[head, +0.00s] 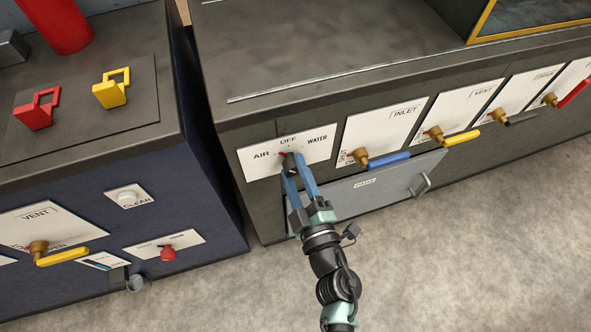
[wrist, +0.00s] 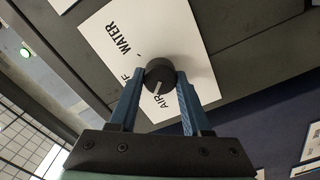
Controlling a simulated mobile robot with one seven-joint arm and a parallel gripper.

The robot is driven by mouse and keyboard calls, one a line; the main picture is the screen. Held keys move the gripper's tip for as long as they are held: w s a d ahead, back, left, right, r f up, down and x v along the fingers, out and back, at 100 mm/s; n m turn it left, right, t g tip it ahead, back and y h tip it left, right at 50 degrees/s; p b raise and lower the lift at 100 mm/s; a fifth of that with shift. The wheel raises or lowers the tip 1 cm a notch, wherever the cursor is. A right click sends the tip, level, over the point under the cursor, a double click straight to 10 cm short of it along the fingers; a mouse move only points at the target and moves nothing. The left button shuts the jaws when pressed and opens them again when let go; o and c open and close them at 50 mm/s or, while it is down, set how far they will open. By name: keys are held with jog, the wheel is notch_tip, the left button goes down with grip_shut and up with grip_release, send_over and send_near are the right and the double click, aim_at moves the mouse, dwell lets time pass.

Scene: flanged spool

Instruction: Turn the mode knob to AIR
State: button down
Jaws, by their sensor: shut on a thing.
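The mode knob (wrist: 160,73) is a round black knob with a white pointer line, on a white plate (head: 257,169) marked AIR, OFF and WATER. In the head view the knob is mostly hidden by my gripper (head: 292,168). My gripper (wrist: 159,84) is shut on the knob, one blue finger on each side. In the wrist view the pointer line runs down and slightly left, toward the AIR lettering (wrist: 160,100). The OFF lettering is partly hidden by the left finger; WATER is clear of it.
Right of the knob are plates with valves, including a blue handle (head: 388,160) and a yellow handle (head: 461,139). A grey drawer (head: 365,195) lies below. A dark blue cabinet (head: 205,190) with more controls stands left. The floor in front is clear.

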jog(key=shift+f+n, duration=0.1)
jog(key=shift+n, duration=1.7)
jog(key=shift+c, duration=1.8)
grip_release()
jog(key=v, duration=1.3)
jog(key=shift+w, duration=0.1)
